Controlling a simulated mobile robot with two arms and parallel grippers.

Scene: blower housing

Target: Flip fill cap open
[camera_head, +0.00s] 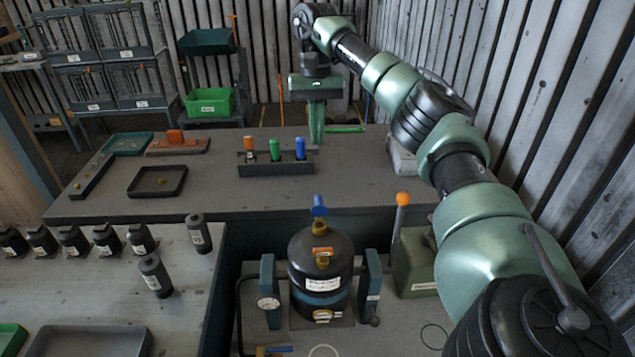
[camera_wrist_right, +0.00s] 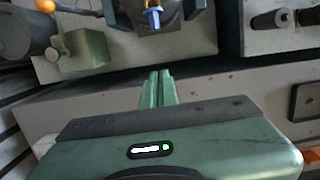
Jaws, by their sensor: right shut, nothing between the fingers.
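A black tank (camera_head: 321,268) with a blue band stands upright between two dark blue posts. A blue flap-like piece (camera_head: 319,206), which may be the fill cap, stands on a brass neck (camera_head: 320,228) at its top. The blue piece also shows at the top of the right wrist view (camera_wrist_right: 153,17). I cannot tell for sure whether it is open or closed. My right gripper (camera_head: 316,141) points down over the far bench, behind and apart from the tank. It is shut and empty; its fingertips also show in the right wrist view (camera_wrist_right: 160,74). My left gripper is not in view.
A dark rack (camera_head: 276,168) with orange, green and blue pieces stands on the far bench near my right gripper. An orange-knobbed lever (camera_head: 402,199) rises right of the tank. Several black bottles (camera_head: 107,240) stand on the left table.

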